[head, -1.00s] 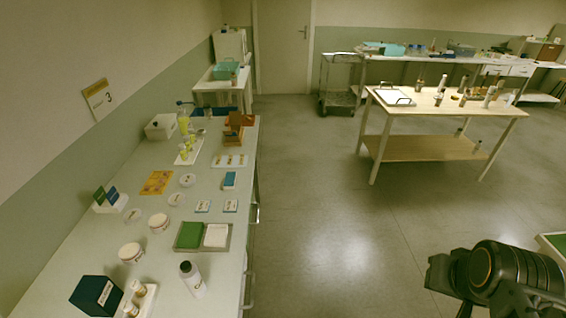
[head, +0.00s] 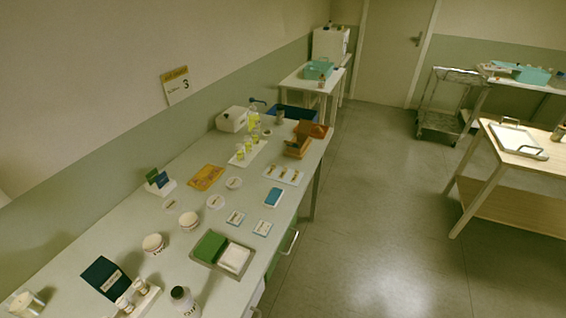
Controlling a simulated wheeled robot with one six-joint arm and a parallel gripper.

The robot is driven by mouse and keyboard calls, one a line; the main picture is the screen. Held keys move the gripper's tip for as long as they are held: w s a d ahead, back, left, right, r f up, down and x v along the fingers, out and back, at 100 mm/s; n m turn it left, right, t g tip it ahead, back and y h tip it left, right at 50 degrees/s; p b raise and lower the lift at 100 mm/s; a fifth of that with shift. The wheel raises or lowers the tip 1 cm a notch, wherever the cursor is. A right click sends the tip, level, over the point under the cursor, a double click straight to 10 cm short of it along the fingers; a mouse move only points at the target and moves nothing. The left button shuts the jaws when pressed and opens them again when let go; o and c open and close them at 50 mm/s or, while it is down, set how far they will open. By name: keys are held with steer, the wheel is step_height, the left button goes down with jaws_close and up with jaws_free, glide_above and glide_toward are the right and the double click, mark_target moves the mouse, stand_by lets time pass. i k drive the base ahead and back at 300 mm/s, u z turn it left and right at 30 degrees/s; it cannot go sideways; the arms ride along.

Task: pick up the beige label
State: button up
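I cannot pick out a beige label with certainty. Two small pale cards with blue edges lie on the long white bench (head: 150,225), a left card (head: 235,218) and a right card (head: 262,228). Their print is too small to read. Low round white dishes, such as one dish (head: 215,202), stand to their left, some with small markings on top. My gripper is out of view.
A tray (head: 222,262) holds a green stack (head: 210,246) and a white stack (head: 234,258). A dark-capped bottle (head: 183,298) and a dark blue box (head: 105,278) stand near the front. An orange sheet (head: 206,177) lies further back. The floor (head: 350,220) right of the bench is clear.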

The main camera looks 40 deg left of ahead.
mark_target(284, 172)
steer(key=u, duration=0.55)
steer(key=i, duration=1.45)
steer(key=u, duration=1.8)
steer(key=i, duration=0.6)
steer(key=u, duration=0.55)
